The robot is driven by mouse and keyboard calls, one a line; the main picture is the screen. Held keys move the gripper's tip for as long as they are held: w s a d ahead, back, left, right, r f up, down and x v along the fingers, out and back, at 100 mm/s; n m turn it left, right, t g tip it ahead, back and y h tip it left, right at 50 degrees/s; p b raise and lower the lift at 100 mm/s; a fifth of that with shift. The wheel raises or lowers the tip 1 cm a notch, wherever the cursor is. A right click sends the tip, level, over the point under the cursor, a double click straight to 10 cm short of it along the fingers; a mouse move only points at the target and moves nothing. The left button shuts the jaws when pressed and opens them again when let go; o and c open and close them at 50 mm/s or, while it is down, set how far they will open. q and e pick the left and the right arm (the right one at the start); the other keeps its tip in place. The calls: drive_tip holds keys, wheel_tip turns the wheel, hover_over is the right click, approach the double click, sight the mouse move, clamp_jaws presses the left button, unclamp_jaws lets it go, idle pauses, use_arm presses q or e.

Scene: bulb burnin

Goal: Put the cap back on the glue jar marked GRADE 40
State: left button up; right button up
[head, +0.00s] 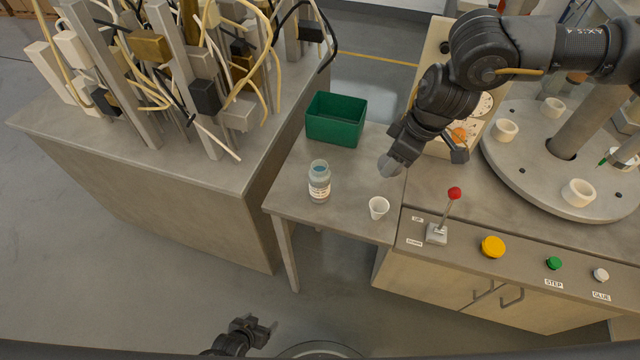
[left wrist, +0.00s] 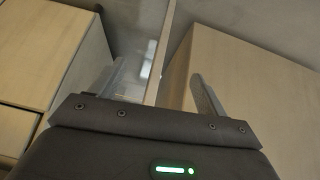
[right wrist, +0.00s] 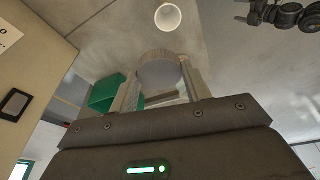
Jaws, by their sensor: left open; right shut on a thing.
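The glue jar (head: 319,186) stands upright and open-topped on the small grey table, with a pale label too small to read. My right gripper (head: 397,157) is shut on a round grey cap (head: 388,168), right of the jar and above the table. The cap (right wrist: 160,68) also shows between the fingers in the right wrist view, where I cannot make out the jar. My left gripper (head: 264,328) is open and empty, low in front of the table. Its fingers (left wrist: 158,82) are spread with nothing between them in the left wrist view.
A white cup (head: 378,208) stands right of the jar, near the table's front edge. A green bin (head: 335,119) stands behind the jar. A red-knobbed lever (head: 454,194) and a yellow button (head: 493,247) are on the right-hand bench. A wired rack (head: 200,95) stands at left.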

use_arm(q)
drive_tip(key=w+d+r+t+h, duration=0.25)
drive_tip(key=w+d+r, duration=0.25)
drive_tip(key=w+r, duration=0.5)
use_arm(e)
drive_tip(key=w+a, duration=0.3)
drive_tip(key=a, duration=0.2)
use_arm(q)
drive_tip(key=m+t+h+p, duration=0.1)
drive_tip(key=m+t+h, duration=0.3)
drive_tip(key=t+h, duration=0.15)
approach(314, 184)
use_arm(e)
drive_tip(key=n, duration=0.2)
approach(316, 165)
drive_tip(key=w, duration=0.1)
use_arm(q)
drive_tip(key=shift+w+d+t+y, duration=0.15)
drive_tip(key=shift+d+t+y, duration=0.15)
use_arm(e)
drive_tip(key=shift+w+a+r+g, duration=0.1)
drive_tip(key=shift+a+r+g, duration=0.1)
drive_tip(key=shift+a+g, duration=0.15)
use_arm(q)
drive_tip(key=shift+w, duration=0.1)
drive_tip(key=shift+n, duration=0.3)
drive_tip(key=x, duration=1.2)
drive_tip(key=shift+c, duration=0.2)
